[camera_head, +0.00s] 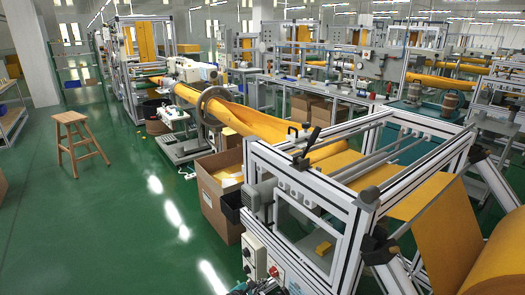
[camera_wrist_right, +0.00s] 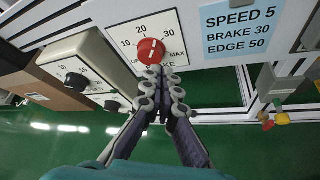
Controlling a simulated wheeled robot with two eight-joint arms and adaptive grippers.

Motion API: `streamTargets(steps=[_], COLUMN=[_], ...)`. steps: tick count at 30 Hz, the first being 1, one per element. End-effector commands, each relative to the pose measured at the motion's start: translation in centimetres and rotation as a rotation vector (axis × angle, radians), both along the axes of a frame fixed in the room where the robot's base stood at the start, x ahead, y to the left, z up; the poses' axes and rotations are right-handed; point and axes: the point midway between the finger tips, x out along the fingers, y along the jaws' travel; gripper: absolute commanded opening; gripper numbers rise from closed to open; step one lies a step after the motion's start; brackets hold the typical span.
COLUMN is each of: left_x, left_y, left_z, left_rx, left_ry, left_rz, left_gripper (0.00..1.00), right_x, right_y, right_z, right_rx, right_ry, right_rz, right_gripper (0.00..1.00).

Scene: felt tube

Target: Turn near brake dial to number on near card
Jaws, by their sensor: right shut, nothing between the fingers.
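In the head view the red dial (camera_head: 274,271) is small, low on the near machine. The near card (camera_wrist_right: 241,30) is light blue and reads SPEED 5, BRAKE 30, EDGE 50, right of the dial. My right gripper (camera_wrist_right: 162,74) is shut and empty, its fingertips just below the dial, partly over the plate's lower lettering; whether they touch the knob I cannot tell. My left gripper is not in view.
Left of the dial, a pale box (camera_wrist_right: 85,68) with black knobs sticks out from the machine. A yellow and red fitting (camera_wrist_right: 275,120) hangs at right. A cardboard carton (camera_head: 218,195) stands beside the machine frame. Green floor (camera_head: 120,230) is open at left around a wooden stool (camera_head: 76,140).

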Motion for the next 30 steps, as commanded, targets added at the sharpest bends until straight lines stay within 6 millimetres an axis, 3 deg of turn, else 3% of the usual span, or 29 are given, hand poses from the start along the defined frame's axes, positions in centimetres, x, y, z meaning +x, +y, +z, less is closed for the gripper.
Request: streamTargets(steps=[10,30], left_x=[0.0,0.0], left_y=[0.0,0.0], left_z=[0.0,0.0], left_rx=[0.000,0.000], left_ry=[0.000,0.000], left_rz=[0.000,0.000], left_gripper=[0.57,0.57], right_x=[1.2,5.1], right_y=[2.0,-3.4], right_z=[1.1,1.1], right_rx=[0.000,-0.001], right_ry=[0.000,0.001], right_rz=[0.000,0.000], right_gripper=[0.00,0.00])
